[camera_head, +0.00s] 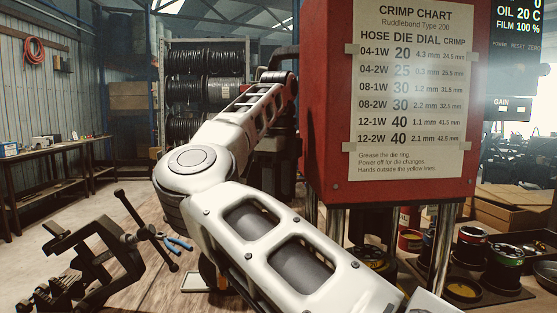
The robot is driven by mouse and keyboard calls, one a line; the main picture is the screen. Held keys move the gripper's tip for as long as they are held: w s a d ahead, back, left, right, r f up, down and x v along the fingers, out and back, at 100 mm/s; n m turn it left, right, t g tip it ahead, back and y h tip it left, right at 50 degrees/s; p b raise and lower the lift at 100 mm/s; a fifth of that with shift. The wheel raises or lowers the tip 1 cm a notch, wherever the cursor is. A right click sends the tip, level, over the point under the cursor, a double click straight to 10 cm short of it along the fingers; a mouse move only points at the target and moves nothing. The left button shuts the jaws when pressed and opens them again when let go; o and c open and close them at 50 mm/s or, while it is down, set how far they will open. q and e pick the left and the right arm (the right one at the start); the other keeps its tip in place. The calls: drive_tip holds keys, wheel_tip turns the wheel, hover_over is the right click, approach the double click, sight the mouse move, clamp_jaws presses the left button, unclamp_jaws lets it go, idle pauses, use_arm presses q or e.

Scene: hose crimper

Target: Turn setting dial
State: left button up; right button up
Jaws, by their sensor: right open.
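The red crimper housing (328,150) stands right of centre, with a paper crimp chart (411,88) on its front listing hose, die, dial and crimp values. I cannot pick out a setting dial on the part of the machine in view. My white right arm crosses the picture from bottom right to an elbow left of centre, then back up toward the housing's left side. Its dark far end, with my right gripper (284,70), is beside the housing's upper left edge. Its fingers are too hard to make out, and no held thing shows. My left gripper is out of view.
A dark vise-like tool (95,255) and blue-handled pliers (178,244) are on the wooden bench (115,205) at left. Several tins and die rings (503,262) stand at right below a dark display panel (515,60). Hose reels (205,90) are behind.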

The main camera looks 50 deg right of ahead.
wheel_tip(320, 180, up, 6)
drive_tip(key=shift+f+p, duration=0.1)
drive_tip(key=shift+p, duration=0.35)
drive_tip(key=shift+f, duration=0.1)
